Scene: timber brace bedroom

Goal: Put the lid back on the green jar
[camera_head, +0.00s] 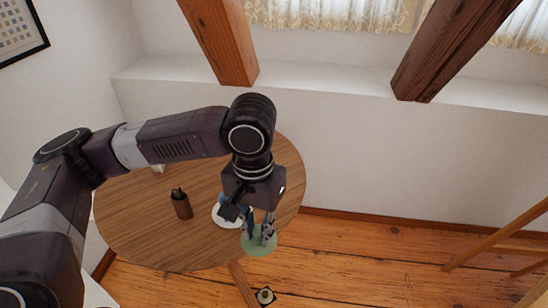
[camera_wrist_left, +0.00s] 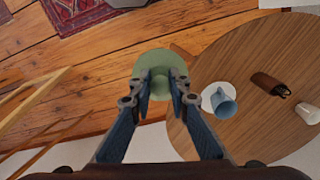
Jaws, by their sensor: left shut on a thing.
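My left gripper (camera_head: 258,232) points down at the front right edge of the round table. It is shut on a pale green round lid (camera_head: 259,249), gripping it near its middle. In the left wrist view the lid (camera_wrist_left: 151,62) shows between and beyond the fingertips (camera_wrist_left: 160,88), against the table edge and the floor. I cannot make out a green jar apart from this disc; anything beneath the disc is hidden. My right gripper is not in view.
The wooden table (camera_head: 140,225) holds a brown holder (camera_head: 182,206), a blue cup (camera_wrist_left: 223,103) on a white saucer (camera_wrist_left: 207,92), and a white cup (camera_wrist_left: 307,113). The saucer and cup are close left of my gripper in the head view. A timber post (camera_head: 222,40) stands behind.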

